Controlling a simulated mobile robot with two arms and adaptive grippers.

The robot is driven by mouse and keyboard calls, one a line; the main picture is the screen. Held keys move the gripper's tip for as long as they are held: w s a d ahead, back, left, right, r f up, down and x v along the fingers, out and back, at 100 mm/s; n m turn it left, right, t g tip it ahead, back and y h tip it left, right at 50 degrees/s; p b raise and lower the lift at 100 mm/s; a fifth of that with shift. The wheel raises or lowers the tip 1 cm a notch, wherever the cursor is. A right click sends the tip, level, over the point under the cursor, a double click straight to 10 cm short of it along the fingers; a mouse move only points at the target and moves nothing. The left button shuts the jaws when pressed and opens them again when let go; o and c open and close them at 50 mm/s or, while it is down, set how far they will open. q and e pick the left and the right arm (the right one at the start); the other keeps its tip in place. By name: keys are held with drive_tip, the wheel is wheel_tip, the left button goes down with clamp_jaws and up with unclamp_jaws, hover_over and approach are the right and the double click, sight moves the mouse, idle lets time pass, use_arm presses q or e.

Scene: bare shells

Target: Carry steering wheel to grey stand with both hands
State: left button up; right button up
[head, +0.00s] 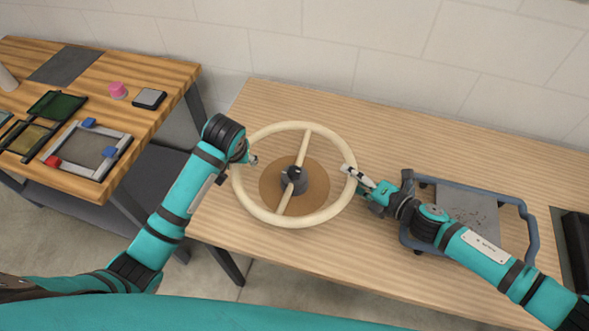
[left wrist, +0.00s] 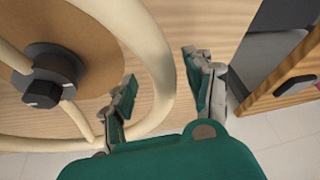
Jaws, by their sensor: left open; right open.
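The cream steering wheel (head: 268,222) lies over a round brown disc (head: 318,184) on the light wooden table, with a dark hub at its middle. It also shows in the left wrist view (left wrist: 152,50). My left gripper (head: 250,160) is at the rim's left side. In the left wrist view its open fingers (left wrist: 160,92) stand on either side of the rim; contact is unclear. My right gripper (head: 352,172) is open at the rim's right side, its tips overlapping the rim; I cannot tell whether they touch. I cannot surely identify the grey stand.
A blue-grey frame with a grey plate (head: 470,205) is on the table under my right forearm. A dark object (head: 576,240) is at the far right. A separate wooden bench (head: 160,80) at left holds frames, small blocks and a pink item. A gap separates both tables.

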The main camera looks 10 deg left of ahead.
use_arm(q)
drive_tip(key=shift+w+f, duration=0.2)
drive_tip(key=shift+f, duration=0.2)
use_arm(e)
drive_tip(key=shift+w+a+f, duration=0.15)
drive_tip(key=shift+w+a, duration=0.15)
drive_tip(key=shift+a, duration=0.05)
use_arm(q)
clamp_jaws()
use_arm(e)
clamp_jaws()
